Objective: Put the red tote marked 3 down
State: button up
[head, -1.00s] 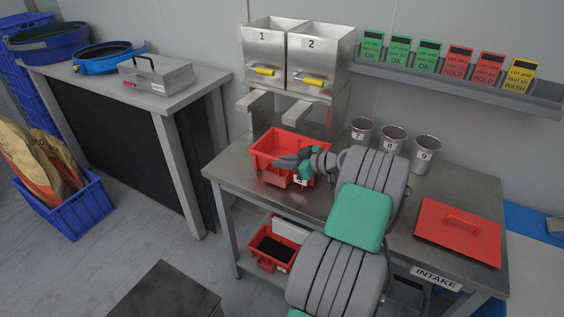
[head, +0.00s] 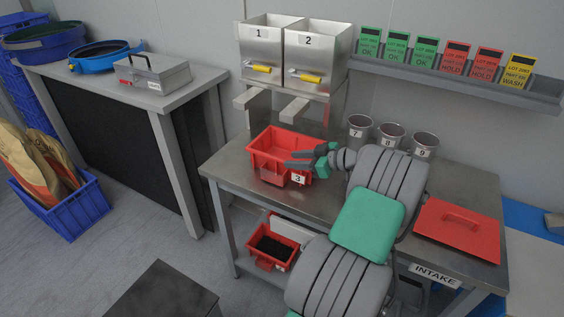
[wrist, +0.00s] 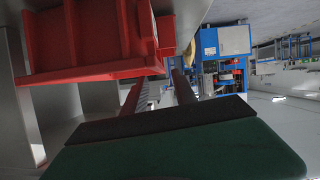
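The red tote marked 3 (head: 266,162) sits upright on the steel table, below the two metal bins. Its white label 3 (head: 298,179) shows on the front. My gripper (head: 290,159) is in front of the tote's right part in the head view, its grey fingers spread with a gap between them. In the wrist view, the fingers (wrist: 157,90) are apart with nothing between them. The red tote (wrist: 85,40) fills the upper left there, beside the fingers. I cannot tell whether a finger still touches it.
Metal cups 7, 8 and 9 (head: 390,137) stand behind my arm. A red lid (head: 458,240) lies at the table's right. Bins 1 (head: 259,45) and 2 (head: 308,55) stand behind the tote. Another red tote with dark contents (head: 265,262) sits on the lower shelf.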

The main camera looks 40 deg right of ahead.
jog(key=v, duration=0.6)
jog(key=w+a+g, duration=0.4)
jog(key=w+a, duration=0.5)
jog(key=a, duration=0.3)
jog(key=a+m+g, duration=0.1)
jog(key=a+g, duration=0.2)
jog(key=a, duration=1.2)
jog(key=s+a+f+m+g+h, duration=0.1)
jog(key=s+a+h, duration=0.1)
jog(key=s+a, duration=0.4)
jog(key=s+a+f+m+g+h, duration=0.2)
jog(key=s+a, duration=0.4)
jog(key=s, duration=0.4)
jog(key=shift+s+a+f, duration=0.25)
jog(key=shift+s+a, duration=0.1)
jog(key=shift+s, duration=0.05)
